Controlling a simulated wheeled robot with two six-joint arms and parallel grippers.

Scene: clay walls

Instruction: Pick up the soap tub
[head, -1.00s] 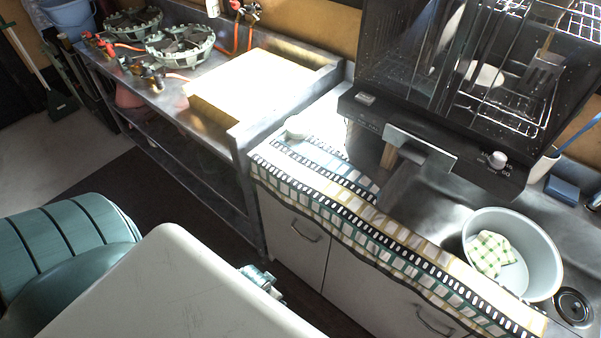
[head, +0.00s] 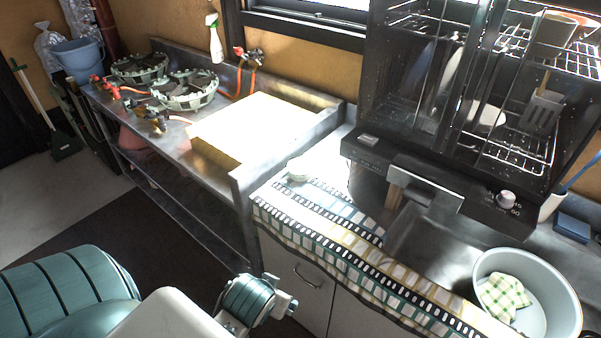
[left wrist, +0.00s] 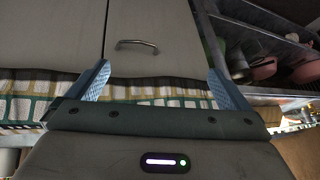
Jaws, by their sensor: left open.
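A small white round tub (head: 300,168), which looks like the soap tub, stands on the counter at the back left end of the patterned cloth (head: 335,235), in bright light. My left arm reaches in at the bottom of the head view, well short of the tub; its fingers cannot be made out there. In the left wrist view my left gripper (left wrist: 158,75) is open and empty. Its fingers are spread in front of a cabinet door with a metal handle (left wrist: 137,45). The tub is not seen in that view. My right gripper is in neither view.
A black dish cabinet (head: 470,100) stands over the sink right of the tub. A grey basin (head: 568,315) with a checked cloth (head: 503,295) sits at right. A steel bench (head: 243,190) with burners (head: 185,90) and a bright board (head: 255,125) adjoins at left.

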